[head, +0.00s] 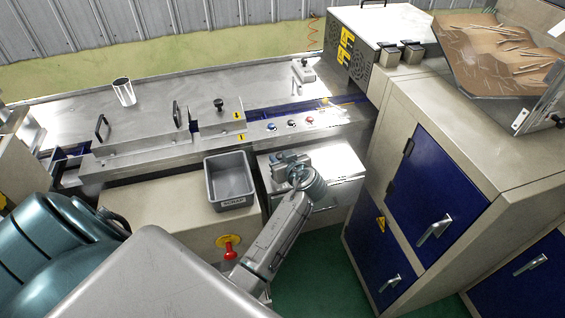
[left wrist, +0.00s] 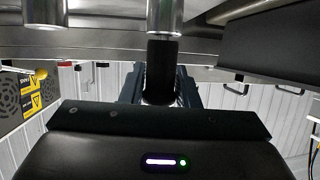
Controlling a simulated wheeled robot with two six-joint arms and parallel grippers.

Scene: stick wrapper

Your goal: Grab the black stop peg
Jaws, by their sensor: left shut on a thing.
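In the left wrist view, the black stop peg (left wrist: 161,66) is an upright dark cylinder directly below a shiny metal cylinder (left wrist: 165,18). My left gripper (left wrist: 160,88) is shut on the black peg, with a finger on each side of it. In the head view, my left gripper (head: 288,164) is at the front edge of the steel machine, just right of the grey scrap bin. The peg cannot be made out there. My right gripper is not in view.
The grey bin (head: 228,192) labelled SCRAP stands close left of my left gripper. Coloured buttons (head: 291,124) and a black knob (head: 219,104) sit on the machine behind. A blue-doored cabinet (head: 436,185) stands to the right. A red knob (head: 229,252) sticks out below the bin.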

